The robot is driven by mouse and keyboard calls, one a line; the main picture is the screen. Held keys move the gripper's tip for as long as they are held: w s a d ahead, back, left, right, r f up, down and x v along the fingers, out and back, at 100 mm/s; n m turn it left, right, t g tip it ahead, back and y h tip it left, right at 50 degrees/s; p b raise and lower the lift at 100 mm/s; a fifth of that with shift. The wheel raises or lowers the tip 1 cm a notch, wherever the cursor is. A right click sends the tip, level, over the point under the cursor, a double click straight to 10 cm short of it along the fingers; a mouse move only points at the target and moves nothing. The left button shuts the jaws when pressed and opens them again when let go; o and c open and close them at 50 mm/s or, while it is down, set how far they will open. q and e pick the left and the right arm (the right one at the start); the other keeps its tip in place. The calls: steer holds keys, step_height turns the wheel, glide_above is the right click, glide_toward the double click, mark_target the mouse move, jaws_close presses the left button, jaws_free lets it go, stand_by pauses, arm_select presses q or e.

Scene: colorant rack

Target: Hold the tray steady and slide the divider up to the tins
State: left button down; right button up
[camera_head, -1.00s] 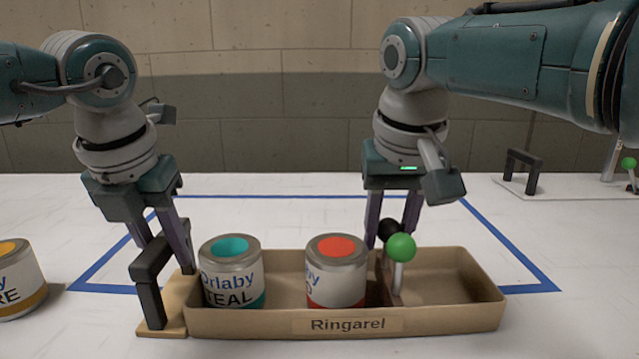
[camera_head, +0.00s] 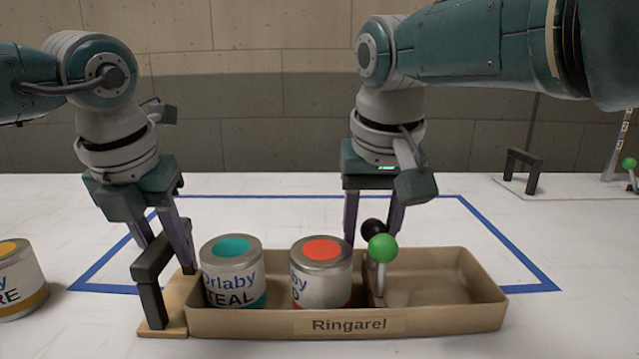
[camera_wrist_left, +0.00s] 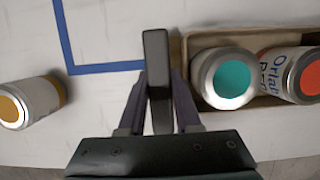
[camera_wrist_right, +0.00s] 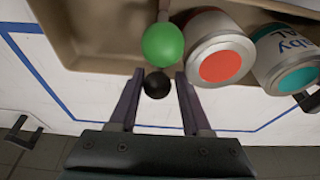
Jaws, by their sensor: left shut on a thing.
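The wooden tray (camera_head: 430,318), labelled Ringarel, holds a teal-topped tin (camera_head: 232,275) on the left and a red-topped tin (camera_head: 321,275) to its right, with a gap between them. My left gripper (camera_wrist_left: 158,98) is shut on the tray's dark handle (camera_head: 150,285). My right gripper (camera_wrist_right: 160,73) is open, its fingers spaced on either side of the black knob; the head view hides its fingertips partly.
A yellow-topped tin (camera_head: 15,280) stands on the table left of the tray. The tray's right part is empty. A blue line (camera_head: 330,197) outlines an area around the tray. Another dark handle (camera_head: 523,170) and green knob (camera_head: 629,163) show at the back right.

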steer(key=o, duration=0.4)
steer(key=shift+d, duration=0.15)
steer(key=shift+c, duration=0.2)
